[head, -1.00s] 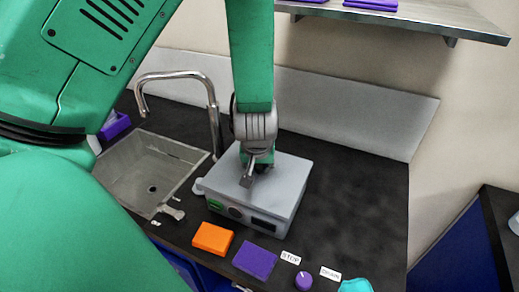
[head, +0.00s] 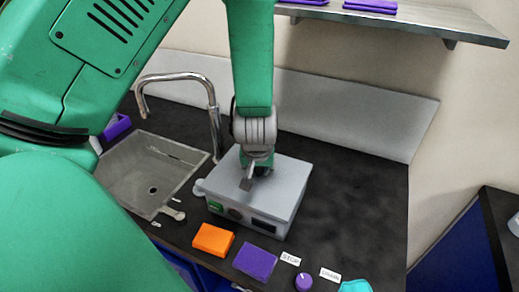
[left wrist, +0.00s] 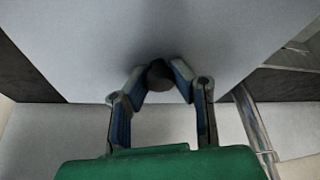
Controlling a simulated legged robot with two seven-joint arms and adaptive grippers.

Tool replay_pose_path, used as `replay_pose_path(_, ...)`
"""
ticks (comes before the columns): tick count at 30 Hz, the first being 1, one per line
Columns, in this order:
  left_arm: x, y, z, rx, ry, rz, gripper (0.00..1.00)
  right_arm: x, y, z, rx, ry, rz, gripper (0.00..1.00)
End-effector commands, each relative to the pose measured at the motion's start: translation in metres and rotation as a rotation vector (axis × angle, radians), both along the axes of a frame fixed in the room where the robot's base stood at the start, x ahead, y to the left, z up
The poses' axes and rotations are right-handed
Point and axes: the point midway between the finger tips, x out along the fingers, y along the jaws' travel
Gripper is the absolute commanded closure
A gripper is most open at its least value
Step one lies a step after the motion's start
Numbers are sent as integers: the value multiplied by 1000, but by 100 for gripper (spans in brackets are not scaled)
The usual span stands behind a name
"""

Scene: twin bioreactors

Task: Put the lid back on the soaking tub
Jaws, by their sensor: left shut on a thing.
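The soaking tub (head: 248,218) is a grey box on the dark counter, with a green switch, a round dial and a dark display on its front. Its flat grey lid (head: 287,187) lies over the top of the tub; I cannot tell whether it is fully seated. My left gripper (head: 248,180) points down at the lid from above. In the left wrist view, the fingers (left wrist: 160,84) are shut on the lid's dark round knob (left wrist: 158,72). The knob is largely hidden in the head view. My right gripper is not in view.
A sink (head: 155,175) with a curved tap (head: 214,122) lies left of the tub. An orange block (head: 213,239), a purple block (head: 255,261) and a purple knob (head: 303,281) sit in front. The counter to the right (head: 365,200) is clear. A shelf (head: 420,25) hangs above.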

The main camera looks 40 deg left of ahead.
Motion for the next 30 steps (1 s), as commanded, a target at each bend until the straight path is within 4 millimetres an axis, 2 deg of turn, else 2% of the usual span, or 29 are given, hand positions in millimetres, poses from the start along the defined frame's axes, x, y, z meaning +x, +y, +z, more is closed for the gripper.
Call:
replay_pose_path(6,0,0,0,0,0,1,100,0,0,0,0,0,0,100)
replay_pose_path(7,0,0,0,0,0,1,71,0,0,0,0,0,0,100)
replay_pose_path(8,0,0,0,0,0,1,61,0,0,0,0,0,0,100)
replay_pose_path(9,0,0,0,0,0,1,57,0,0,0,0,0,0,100)
replay_pose_path(15,0,0,0,0,0,1,57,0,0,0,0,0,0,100)
replay_pose_path(17,0,0,0,-1,1,1,40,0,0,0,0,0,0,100)
replay_pose_path(18,0,0,0,-1,1,1,37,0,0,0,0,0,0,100)
replay_pose_path(30,0,0,3,-1,1,0,37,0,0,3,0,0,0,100)
